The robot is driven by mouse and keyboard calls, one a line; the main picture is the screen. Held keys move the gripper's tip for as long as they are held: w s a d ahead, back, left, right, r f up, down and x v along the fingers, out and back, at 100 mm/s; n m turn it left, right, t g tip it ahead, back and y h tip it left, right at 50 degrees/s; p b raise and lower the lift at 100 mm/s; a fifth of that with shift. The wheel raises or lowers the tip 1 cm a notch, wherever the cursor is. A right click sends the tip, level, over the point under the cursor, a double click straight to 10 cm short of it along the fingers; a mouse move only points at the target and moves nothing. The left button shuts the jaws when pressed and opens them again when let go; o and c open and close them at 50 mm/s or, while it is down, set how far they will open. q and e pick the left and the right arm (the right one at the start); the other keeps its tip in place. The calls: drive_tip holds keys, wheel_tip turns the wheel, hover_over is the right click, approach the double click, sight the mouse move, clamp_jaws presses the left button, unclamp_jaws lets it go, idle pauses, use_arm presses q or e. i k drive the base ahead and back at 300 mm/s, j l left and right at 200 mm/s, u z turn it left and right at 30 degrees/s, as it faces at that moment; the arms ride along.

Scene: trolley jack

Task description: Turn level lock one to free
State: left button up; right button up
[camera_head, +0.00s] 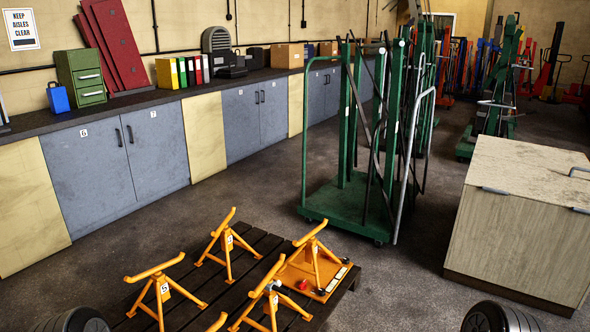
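No part in view can be surely made out as level lock one. Several orange axle stands stand on a dark slatted pallet (250,243). One stand (228,243) is at the back and another (155,288), numbered, is at the left. An orange plate (297,274) lies at the pallet's right side. It bears a small red knob (302,285) and a pale strip (336,279), too small to read. A grey fitting (272,286) sits by the top of the front stand (262,300). Neither of my grippers is in view.
A wood-sided cabinet (520,235) stands right of the pallet. A green trolley (345,212) with tall posts stands behind it. Grey cupboards (130,155) under a dark worktop line the left wall. Bare floor (400,285) lies between pallet and cabinet.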

sight(302, 286)
drive_tip(key=i+j+z, duration=0.15)
drive_tip(key=i, duration=0.35)
drive_tip(key=i+l+u, duration=0.4)
drive_tip(key=i+l, duration=2.1)
drive_tip(key=i, duration=0.1)
